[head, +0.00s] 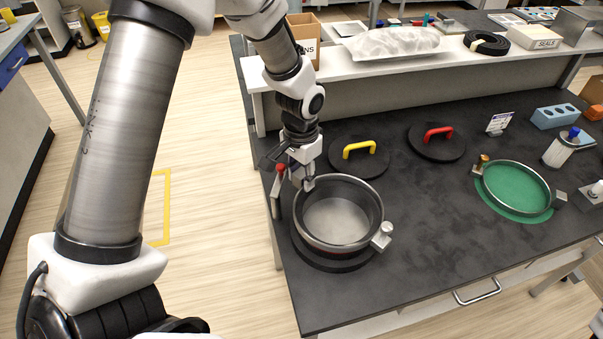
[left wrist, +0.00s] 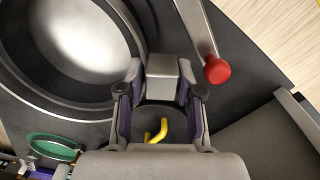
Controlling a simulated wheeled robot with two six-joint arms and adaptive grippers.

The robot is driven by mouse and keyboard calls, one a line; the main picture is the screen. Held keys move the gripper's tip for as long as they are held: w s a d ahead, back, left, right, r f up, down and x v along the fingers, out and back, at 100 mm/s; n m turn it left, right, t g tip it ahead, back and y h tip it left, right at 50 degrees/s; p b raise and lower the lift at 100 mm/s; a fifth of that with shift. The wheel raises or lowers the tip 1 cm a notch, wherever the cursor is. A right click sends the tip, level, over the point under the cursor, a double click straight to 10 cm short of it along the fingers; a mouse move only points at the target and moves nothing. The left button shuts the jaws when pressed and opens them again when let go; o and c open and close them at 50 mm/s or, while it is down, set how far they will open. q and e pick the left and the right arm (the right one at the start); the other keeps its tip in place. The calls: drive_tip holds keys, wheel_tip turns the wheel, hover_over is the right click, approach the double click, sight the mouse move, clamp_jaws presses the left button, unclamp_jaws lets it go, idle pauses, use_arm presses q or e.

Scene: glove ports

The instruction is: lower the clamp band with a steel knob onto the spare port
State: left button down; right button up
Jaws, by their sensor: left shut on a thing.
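The clamp band with the steel knob (head: 387,228) is a dark grey ring at the spare port (head: 336,222), a round port with a pale grey floor and black base. The band looks about level around the port's rim; I cannot tell whether it touches down. My left gripper (head: 306,182) is shut on the band's steel block, at the ring's far left side. In the left wrist view this block (left wrist: 163,80) sits between the fingers (left wrist: 160,92). The ring's curve shows there at the upper left. My right gripper is not in view.
A red-knobbed lever (head: 280,169) stands close beside my left gripper. Black discs with a yellow handle (head: 359,147) and a red handle (head: 439,131) lie behind. Another band with a brass knob (head: 482,161) lies on a green disc (head: 515,187). The bench between is clear.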

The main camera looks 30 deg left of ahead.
use_arm(q)
drive_tip(key=shift+f, duration=0.45)
drive_tip(key=c, duration=0.7)
unclamp_jaws()
drive_tip(key=shift+d, duration=0.1)
drive_tip(key=shift+w+r, duration=0.1)
drive_tip(key=shift+r, duration=0.3)
wheel_tip(320, 180, up, 11)
drive_tip(key=shift+f, duration=0.15)
drive_tip(key=shift+r, duration=0.2)
